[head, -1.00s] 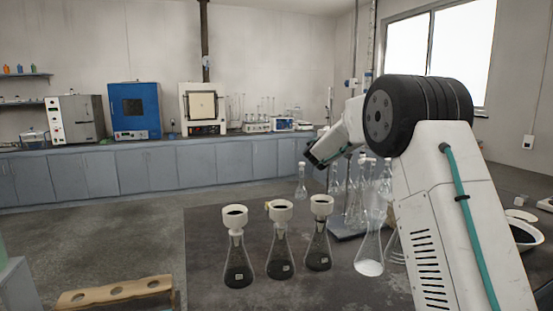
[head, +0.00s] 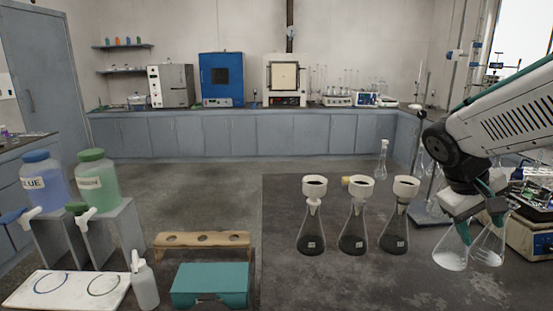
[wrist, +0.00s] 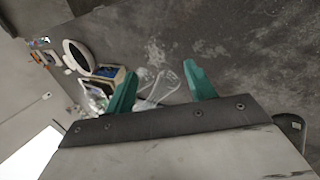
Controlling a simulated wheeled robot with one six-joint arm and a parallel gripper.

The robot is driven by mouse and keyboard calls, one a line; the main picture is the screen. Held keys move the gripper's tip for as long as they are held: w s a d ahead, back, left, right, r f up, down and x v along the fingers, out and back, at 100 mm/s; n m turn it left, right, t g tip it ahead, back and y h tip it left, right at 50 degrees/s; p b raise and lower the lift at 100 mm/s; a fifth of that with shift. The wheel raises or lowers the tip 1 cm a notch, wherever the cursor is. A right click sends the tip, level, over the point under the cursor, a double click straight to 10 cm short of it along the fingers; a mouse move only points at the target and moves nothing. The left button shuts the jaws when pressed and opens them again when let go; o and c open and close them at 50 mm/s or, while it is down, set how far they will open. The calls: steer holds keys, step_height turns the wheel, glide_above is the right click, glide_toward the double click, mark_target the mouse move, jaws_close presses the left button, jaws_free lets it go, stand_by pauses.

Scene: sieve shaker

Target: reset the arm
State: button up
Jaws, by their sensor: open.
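My gripper (head: 480,228) is at the right of the head view, pointing down in front of two clear glass flasks. In the wrist view my gripper (wrist: 158,84) shows its two green fingers spread apart with nothing held between them. A clear flask (head: 450,252) stands just behind and below the fingers, and another flask (head: 490,246) is beside it. I cannot tell whether the fingers touch the glass. My arm comes in from the right edge, bent down at the wrist.
Three dark-filled flasks with white funnels (head: 311,235) (head: 358,235) (head: 397,235) stand on the dark bench (head: 320,285). A teal box (head: 210,286), a wooden rack (head: 202,240), a white squeeze bottle (head: 145,285) and blue (head: 42,182) and green (head: 97,182) jugs are left. Bench front is clear.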

steer(key=s+a+y, duration=0.3)
steer(key=s+a, duration=0.4)
steer(key=s, duration=0.2)
steer(key=s+a+f+t+y, duration=0.1)
steer(key=s+a+y, duration=0.2)
steer(key=s+a, duration=0.4)
steer(key=shift+s+m+t, duration=0.3)
steer(key=shift+s+m, duration=0.1)
steer(key=shift+s, duration=0.7)
